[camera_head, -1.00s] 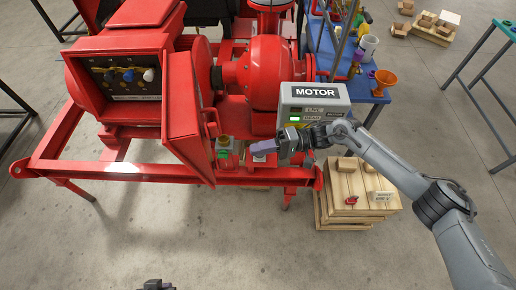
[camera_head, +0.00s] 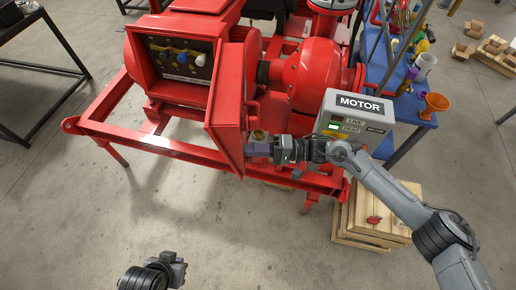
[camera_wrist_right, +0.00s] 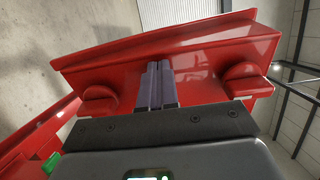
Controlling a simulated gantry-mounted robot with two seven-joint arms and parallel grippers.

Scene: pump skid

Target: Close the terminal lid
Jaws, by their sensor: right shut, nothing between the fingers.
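The red terminal box (camera_head: 147,75) on the skid has its front open, with several coloured terminals inside. Its red lid (camera_head: 228,110) stands open, swung outward from the box's right side. My right gripper (camera_head: 257,150) is shut and empty, its fingertips at the lid's lower right, on its outer side. In the right wrist view, the closed purple-grey fingers (camera_wrist_right: 156,86) point at the red lid (camera_wrist_right: 215,58), between two rounded red bumps. They are at or very close to its surface; contact cannot be told. My left gripper (camera_head: 172,268) is low at the bottom left, away from the lid; its jaws are unclear.
A grey MOTOR box (camera_head: 355,112) with a green light stands just above my right wrist. The red motor housing (camera_head: 310,75) is behind it. A wooden crate (camera_head: 375,215) lies below my right forearm. The floor in front of the skid is clear.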

